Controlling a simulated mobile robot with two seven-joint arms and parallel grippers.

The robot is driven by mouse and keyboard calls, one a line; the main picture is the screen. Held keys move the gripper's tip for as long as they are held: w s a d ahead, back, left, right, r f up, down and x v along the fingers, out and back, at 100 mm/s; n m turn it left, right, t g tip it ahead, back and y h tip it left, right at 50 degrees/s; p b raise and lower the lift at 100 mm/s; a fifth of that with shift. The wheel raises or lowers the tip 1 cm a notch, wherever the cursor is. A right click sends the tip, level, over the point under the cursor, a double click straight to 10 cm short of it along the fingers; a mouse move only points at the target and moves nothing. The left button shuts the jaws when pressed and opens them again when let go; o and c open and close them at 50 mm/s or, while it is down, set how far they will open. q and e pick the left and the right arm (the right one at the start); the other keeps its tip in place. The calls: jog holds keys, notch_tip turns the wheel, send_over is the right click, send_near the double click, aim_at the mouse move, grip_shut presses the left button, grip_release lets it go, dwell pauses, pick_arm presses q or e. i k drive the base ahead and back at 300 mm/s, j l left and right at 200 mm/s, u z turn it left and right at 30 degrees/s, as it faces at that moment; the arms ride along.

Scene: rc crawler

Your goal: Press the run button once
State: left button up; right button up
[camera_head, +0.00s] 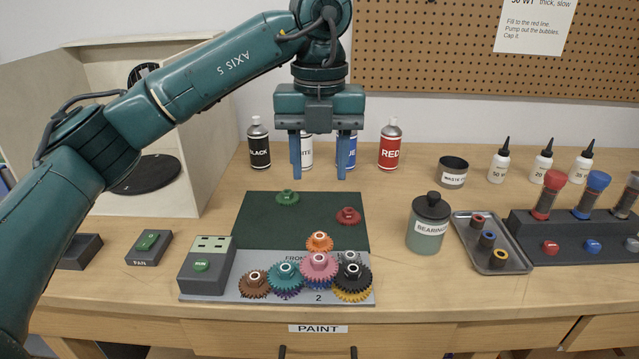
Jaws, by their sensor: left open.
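The green run button (201,265) sits on the low front part of a dark grey box (205,284) at the left end of the gear plate. The box's raised back carries a pale display panel (209,244). My left gripper (322,172) hangs over the back of the green mat, its two blue fingers apart and pointing down, with nothing between them. It is above, behind and to the right of the run button, well apart from it. My right gripper is not in view.
The grey gear plate (222,297) holds several meshed gears. Loose green (287,198) and red (348,216) gears lie on the green mat (256,225). A FAN switch box (148,248) stands left. Spray cans stand behind; a BEARINGS jar (428,224) and tray (462,229) are right.

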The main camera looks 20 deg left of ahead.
aim_at(201, 266)
jog(key=k+l, duration=0.2)
jog(key=k, duration=0.3)
jog(key=k+l, duration=0.2)
jog(key=k, duration=0.25)
